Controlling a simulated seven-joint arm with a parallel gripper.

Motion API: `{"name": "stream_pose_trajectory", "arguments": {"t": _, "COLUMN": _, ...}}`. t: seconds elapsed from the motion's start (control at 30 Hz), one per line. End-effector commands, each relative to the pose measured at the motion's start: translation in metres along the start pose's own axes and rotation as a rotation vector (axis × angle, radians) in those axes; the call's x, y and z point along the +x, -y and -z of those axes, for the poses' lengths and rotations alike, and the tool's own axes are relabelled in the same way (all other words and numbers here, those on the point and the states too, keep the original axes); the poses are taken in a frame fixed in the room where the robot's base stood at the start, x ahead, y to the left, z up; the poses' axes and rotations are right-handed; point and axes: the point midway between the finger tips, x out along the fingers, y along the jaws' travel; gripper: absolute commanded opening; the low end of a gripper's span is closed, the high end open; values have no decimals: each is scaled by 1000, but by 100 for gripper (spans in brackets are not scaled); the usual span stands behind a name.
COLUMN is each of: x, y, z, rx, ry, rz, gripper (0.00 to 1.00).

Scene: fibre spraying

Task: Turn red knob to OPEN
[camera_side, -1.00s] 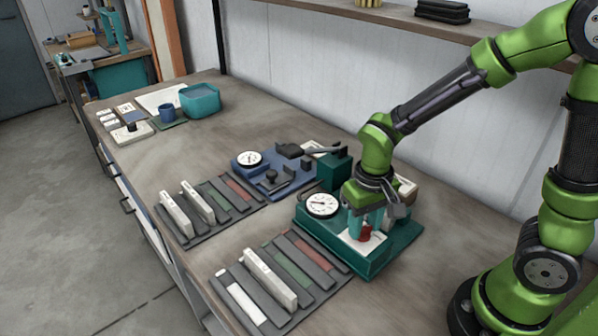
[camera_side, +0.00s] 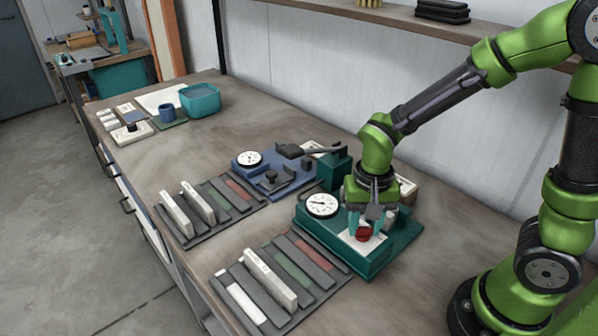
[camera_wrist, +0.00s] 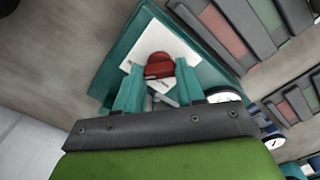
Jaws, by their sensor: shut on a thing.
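The red knob (camera_side: 363,234) sits on a white label plate on the teal base (camera_side: 391,254). My gripper (camera_side: 365,226) points down over it, its teal fingers shut on the knob. In the wrist view the red knob (camera_wrist: 160,66) shows between and just beyond the fingertips of my gripper (camera_wrist: 158,84). The white plate (camera_wrist: 151,42) has small lettering partly hidden by the fingers and too small to read. A round white gauge (camera_side: 322,205) is on the same base, left of the knob.
A rack with grey, green and white strips (camera_side: 273,285) lies in front of the base. A second rack (camera_side: 212,208) and a blue fixture with a gauge (camera_side: 249,158) stand to the left. A teal tub (camera_side: 200,100) is at the far end. The bench between is clear.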

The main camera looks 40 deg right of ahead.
Motion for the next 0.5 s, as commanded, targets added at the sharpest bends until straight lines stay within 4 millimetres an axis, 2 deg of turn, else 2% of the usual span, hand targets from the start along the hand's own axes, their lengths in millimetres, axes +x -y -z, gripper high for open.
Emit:
{"name": "stream_pose_trajectory", "arguments": {"t": 0.2, "x": -1, "y": 0, "z": 1, "rx": 7, "ry": -1, "rz": 3, "gripper": 8}}
{"name": "stream_pose_trajectory", "arguments": {"t": 0.23, "x": -1, "y": 0, "z": 1, "rx": 7, "ry": -1, "rz": 3, "gripper": 40}}
{"name": "stream_pose_trajectory", "arguments": {"t": 0.4, "x": -1, "y": 0, "z": 1, "rx": 5, "ry": 0, "rz": 2, "gripper": 64}}
{"name": "stream_pose_trajectory", "arguments": {"t": 0.5, "x": -1, "y": 0, "z": 0, "rx": 3, "ry": 0, "rz": 1, "gripper": 64}}
